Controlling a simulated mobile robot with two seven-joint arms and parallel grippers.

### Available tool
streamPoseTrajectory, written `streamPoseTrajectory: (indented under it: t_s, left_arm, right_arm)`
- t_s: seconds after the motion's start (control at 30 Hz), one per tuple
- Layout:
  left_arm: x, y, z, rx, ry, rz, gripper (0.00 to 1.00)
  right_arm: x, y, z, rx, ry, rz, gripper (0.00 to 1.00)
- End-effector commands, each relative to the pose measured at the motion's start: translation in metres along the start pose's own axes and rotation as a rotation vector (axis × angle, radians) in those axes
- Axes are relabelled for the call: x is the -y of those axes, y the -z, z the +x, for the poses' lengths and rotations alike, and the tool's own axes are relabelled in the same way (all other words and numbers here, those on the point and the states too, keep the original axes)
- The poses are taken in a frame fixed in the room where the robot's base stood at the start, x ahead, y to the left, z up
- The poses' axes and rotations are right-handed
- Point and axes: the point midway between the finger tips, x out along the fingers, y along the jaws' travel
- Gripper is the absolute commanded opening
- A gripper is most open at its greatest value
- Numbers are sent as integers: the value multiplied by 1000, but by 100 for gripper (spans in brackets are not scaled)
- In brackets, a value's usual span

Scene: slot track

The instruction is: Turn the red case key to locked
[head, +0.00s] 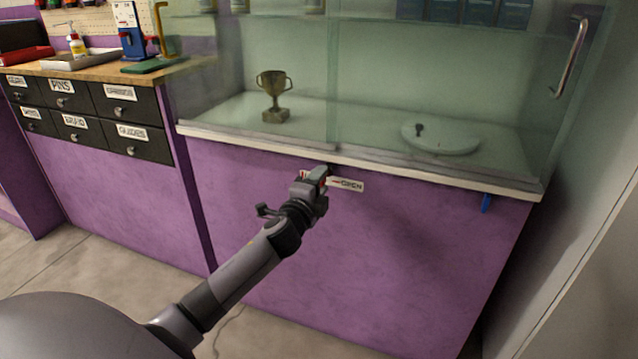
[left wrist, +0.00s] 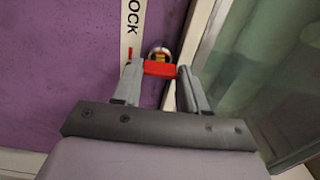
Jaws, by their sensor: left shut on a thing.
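The red case key (left wrist: 160,69) sits at a round lock (left wrist: 158,53) with a metal rim and a brass-coloured middle on the purple front of the glass case. My left gripper (head: 318,177) is shut on the key, with one finger on each side of it in the left wrist view (left wrist: 161,76). A white label (head: 347,185) reading OPEN sticks out to the right of the gripper in the head view. A white strip (left wrist: 132,30) reading LOCK, partly cut off, runs beside the lock in the left wrist view. In the head view the gripper mostly hides the key. My right gripper is not in view.
The glass case (head: 440,70) stands above the purple front and holds a trophy (head: 274,95) and a round pale plate (head: 440,138). A small blue piece (head: 486,203) hangs below the right ledge. Labelled drawers (head: 75,110) stand at left.

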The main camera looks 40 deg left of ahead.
Motion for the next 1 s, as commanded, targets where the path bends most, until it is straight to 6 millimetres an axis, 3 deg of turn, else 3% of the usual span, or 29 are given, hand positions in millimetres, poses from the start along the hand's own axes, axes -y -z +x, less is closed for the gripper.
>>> streamPoseTrajectory:
  t_s: [0.03, 0.1, 0.47, 1.0]
  left_arm:
    - [-1, 0, 0, -1, -2, -4, 52]
    - [-1, 0, 0, -1, -1, -3, 68]
    - [-1, 0, -4, -1, -2, -1, 68]
    - [-1, 0, -65, -1, -2, -2, 68]
  right_arm:
    - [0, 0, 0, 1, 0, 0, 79]
    - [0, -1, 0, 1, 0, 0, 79]
    - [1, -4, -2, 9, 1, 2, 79]
    - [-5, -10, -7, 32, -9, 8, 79]
